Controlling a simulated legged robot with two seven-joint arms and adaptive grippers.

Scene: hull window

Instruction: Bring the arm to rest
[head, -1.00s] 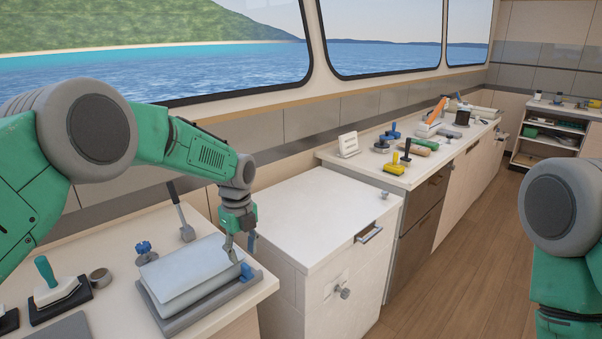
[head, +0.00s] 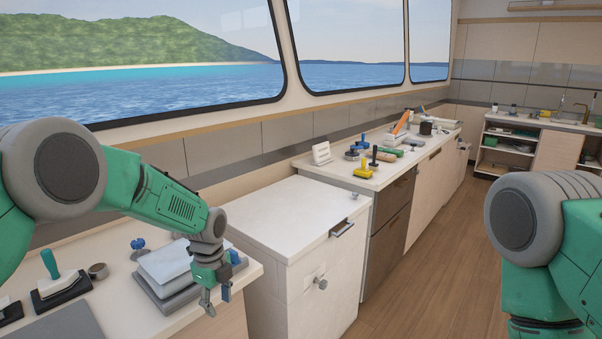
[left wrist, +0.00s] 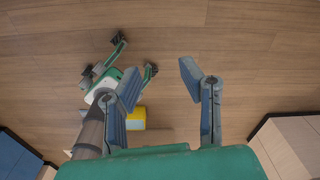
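My left gripper (head: 217,303) hangs fingers down at the front right corner of the near counter, in front of the white slab (head: 165,262) on its grey tray (head: 172,300). In the left wrist view the two blue-grey fingers (left wrist: 160,82) are spread apart, with nothing between them and the wood floor beyond. My left arm (head: 165,198) reaches across from the left, bent down at the wrist. My right arm (head: 535,230) shows only its upper part at the right edge. The right gripper cannot be made out.
The near counter (head: 110,290) carries a green-handled tool (head: 50,272) and a grey ring (head: 98,271). The floor (head: 430,240) is clear.

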